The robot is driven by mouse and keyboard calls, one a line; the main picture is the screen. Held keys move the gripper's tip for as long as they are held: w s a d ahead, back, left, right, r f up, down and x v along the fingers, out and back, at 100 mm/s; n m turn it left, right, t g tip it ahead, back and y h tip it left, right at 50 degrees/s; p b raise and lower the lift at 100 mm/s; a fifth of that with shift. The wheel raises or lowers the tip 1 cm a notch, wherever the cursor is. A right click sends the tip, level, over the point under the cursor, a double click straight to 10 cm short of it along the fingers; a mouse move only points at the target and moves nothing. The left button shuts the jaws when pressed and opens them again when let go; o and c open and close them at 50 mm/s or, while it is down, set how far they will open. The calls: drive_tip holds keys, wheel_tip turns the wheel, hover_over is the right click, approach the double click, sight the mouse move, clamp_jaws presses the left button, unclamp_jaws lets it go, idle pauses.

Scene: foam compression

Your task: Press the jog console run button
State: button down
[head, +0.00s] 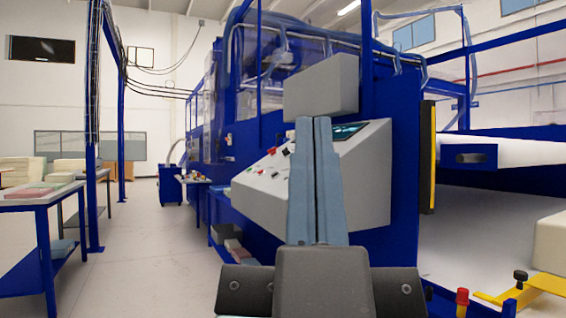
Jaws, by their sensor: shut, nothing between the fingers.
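The jog console (366,180) is a light grey sloped panel on the front of the blue machine. Small red buttons (271,152), a green button (262,171) and other small controls show on its left part, and a dark screen (347,131) on its right. I cannot read any labels, so I cannot tell which control is the run button. My gripper (313,122) is in front of the console, its two long blue-grey fingers shut together and empty. The fingers hide the middle of the panel. I cannot tell whether the tips touch anything.
A plain grey box (321,84) shows just above my fingertips. A blue-framed table (40,203) with foam sheets stands at the left. At the lower right are a yellow bracket (545,284), a red knob (462,297) and a pale foam block (550,243). The left floor aisle is clear.

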wheel_tip(320, 180, up, 37)
drive_tip(key=p, duration=3.5)
